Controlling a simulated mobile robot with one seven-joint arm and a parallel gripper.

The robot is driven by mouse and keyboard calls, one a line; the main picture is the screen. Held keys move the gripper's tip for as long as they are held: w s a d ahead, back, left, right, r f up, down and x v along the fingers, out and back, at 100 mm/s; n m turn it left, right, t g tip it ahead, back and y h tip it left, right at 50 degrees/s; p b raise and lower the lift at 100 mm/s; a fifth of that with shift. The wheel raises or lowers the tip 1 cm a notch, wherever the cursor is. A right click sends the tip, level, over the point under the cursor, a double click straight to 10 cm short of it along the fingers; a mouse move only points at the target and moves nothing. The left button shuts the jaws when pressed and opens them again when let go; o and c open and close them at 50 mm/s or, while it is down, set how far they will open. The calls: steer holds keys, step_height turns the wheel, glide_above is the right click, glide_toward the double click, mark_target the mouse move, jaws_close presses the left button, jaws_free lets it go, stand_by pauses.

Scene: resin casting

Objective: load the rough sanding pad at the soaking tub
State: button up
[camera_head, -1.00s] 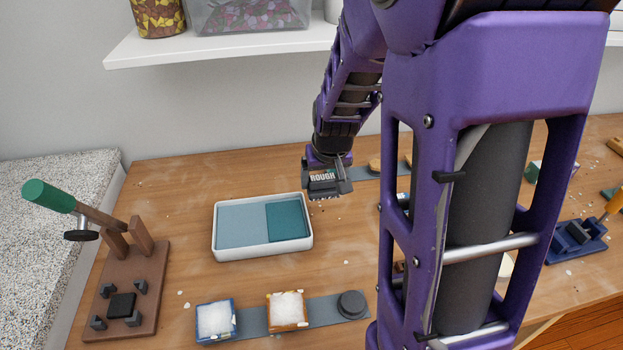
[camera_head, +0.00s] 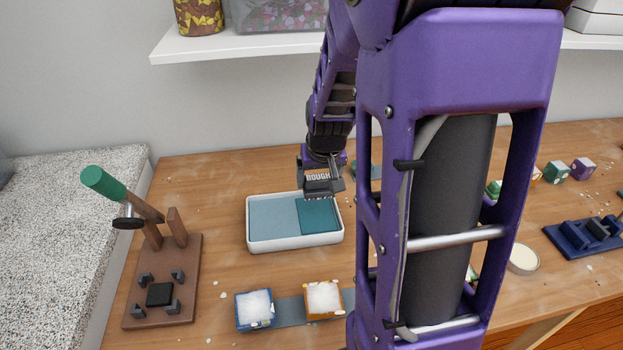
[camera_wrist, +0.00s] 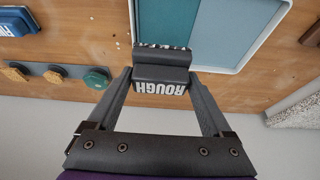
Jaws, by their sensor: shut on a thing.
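My gripper (camera_head: 322,187) is shut on the rough sanding pad (camera_head: 318,179), a dark block with the word ROUGH on its side. In the wrist view the pad (camera_wrist: 162,73) sits between the two fingers, with pale grit along its far edge. The soaking tub (camera_head: 296,242) is a white-rimmed rectangular tray with a light blue part and a darker teal part at its right. The pad is at the tub's back right edge, near the teal part. The wrist view shows the tub (camera_wrist: 274,22) just beyond the pad. I cannot tell how high the pad is above the rim.
A brown lever press (camera_head: 185,290) with a green handle stands at left. Blue (camera_head: 255,309) and orange (camera_head: 323,299) trays with white filling sit in front of the tub. A white shelf (camera_head: 250,45) hangs behind. My arm hides part of the right table.

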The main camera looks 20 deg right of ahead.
steer(key=shift+a, duration=0.25)
steer(key=shift+f+b, duration=2.35)
steer(key=shift+f, duration=0.65)
steer(key=shift+f+b, duration=0.3)
steer(key=shift+f, duration=0.3)
steer(key=shift+r, duration=0.15)
steer(key=shift+r+p, duration=2.75)
steer(key=shift+r, duration=0.7)
